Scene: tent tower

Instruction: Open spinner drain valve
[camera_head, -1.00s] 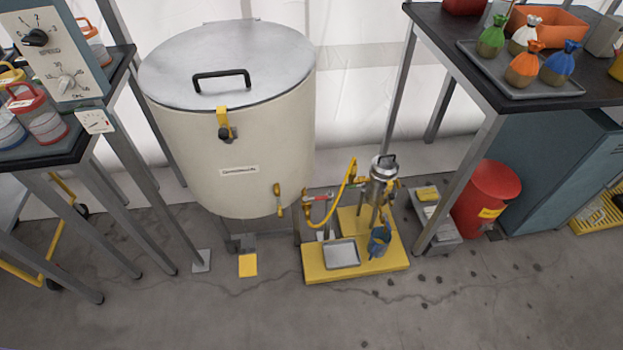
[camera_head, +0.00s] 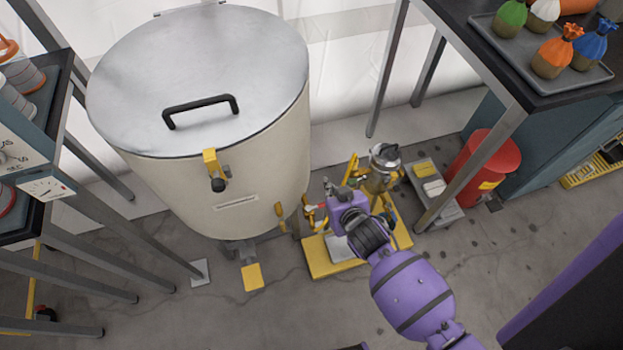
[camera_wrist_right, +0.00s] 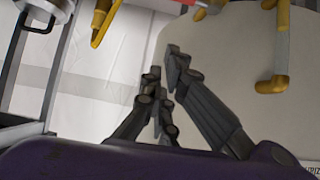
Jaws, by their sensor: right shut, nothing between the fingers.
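The spinner is a large cream drum (camera_head: 240,185) with a grey lid (camera_head: 195,75). In the head view, a yellow valve fitting (camera_head: 280,215) shows low on its right side. The right wrist view shows a yellow fitting (camera_wrist_right: 282,55) against the cream drum wall (camera_wrist_right: 225,65), probably the same one. My right gripper (camera_head: 332,192) is right of the fitting in the head view, above the yellow stand. In the wrist view its fingers (camera_wrist_right: 166,68) are shut and empty, apart from the fitting. My left gripper is not in view.
The yellow stand (camera_head: 318,262) with a metal canister (camera_head: 383,165) is beside the drum, partly hidden by my right arm. A red bin (camera_head: 485,165) and a table leg (camera_head: 475,165) stand to the right. A yellow pedal (camera_head: 252,277) is on the floor.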

